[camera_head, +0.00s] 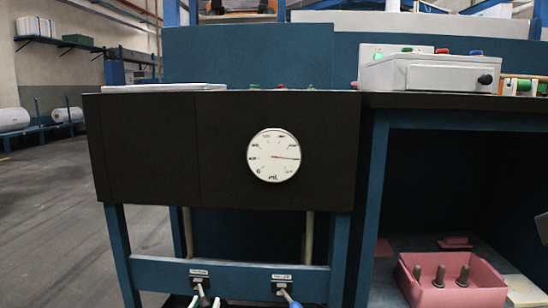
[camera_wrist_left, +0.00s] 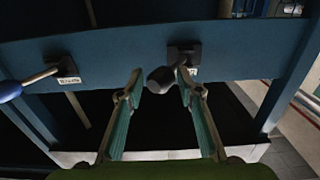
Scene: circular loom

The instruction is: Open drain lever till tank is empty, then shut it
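Two levers stick out of the blue crossbar below the dark panel. My left gripper (camera_head: 206,302) is at the left lever. In the left wrist view, my left gripper (camera_wrist_left: 160,88) is open, with its teal fingers on either side of the lever's grey knob (camera_wrist_left: 160,78). My right gripper is out of view.
The blue-handled lever (camera_wrist_left: 12,90) shows apart from my fingers in the wrist view. A blue leg (camera_head: 371,210) stands right of the levers. A pink bin (camera_head: 445,292) sits on the lower shelf. A grey control box (camera_head: 425,73) stands on top.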

